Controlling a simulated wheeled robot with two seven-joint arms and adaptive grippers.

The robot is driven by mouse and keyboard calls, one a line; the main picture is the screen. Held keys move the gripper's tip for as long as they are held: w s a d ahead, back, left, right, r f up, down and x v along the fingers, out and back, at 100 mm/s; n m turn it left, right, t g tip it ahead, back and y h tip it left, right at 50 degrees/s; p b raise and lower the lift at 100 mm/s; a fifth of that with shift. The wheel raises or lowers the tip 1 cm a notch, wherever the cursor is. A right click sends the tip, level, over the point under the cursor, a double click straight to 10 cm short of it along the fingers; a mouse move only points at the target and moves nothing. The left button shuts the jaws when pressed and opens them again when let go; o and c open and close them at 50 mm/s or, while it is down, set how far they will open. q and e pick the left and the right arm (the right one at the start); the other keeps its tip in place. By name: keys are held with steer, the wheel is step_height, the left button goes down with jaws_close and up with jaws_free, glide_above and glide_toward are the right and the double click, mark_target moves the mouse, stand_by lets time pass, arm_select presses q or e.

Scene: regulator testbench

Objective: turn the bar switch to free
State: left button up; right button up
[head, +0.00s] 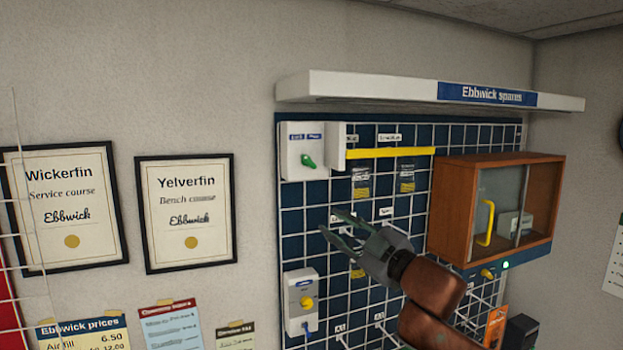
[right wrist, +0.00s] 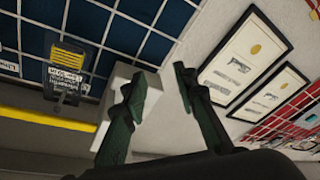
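A white switch box (head: 292,155) with a green knob (head: 308,161) and small blue labels is at the top left of the wall grid. A yellow bar (head: 390,153) runs right from a white block (head: 335,148) beside it. I cannot read the labels, so the knob's setting is unclear. My right gripper (head: 334,223) is open and empty, below and right of the box, in front of the grid. In the right wrist view its fingertips (right wrist: 158,79) are apart; a white block (right wrist: 119,74) is partly hidden behind one finger. My left gripper is out of view.
A grey box (head: 294,292) with a yellow knob (head: 306,303) is lower on the grid. A wooden cabinet (head: 461,205) with a yellow handle (head: 486,224) juts out at right. A white shelf (head: 370,90) overhangs the top. Framed certificates (head: 186,213) hang left.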

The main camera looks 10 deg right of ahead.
steer(key=t+y, duration=0.1)
glide_toward(311, 164)
steer(key=s+d, duration=0.1)
steer(key=s, duration=0.1)
steer(key=n, duration=0.1)
steer(key=p+x, duration=0.5)
steer(key=x, duration=0.6)
steer(key=shift+s+a+f, duration=0.1)
steer(key=shift+w+a, duration=0.15)
steer(key=shift+w, duration=0.3)
steer(key=shift+c, duration=0.5)
jaws_close()
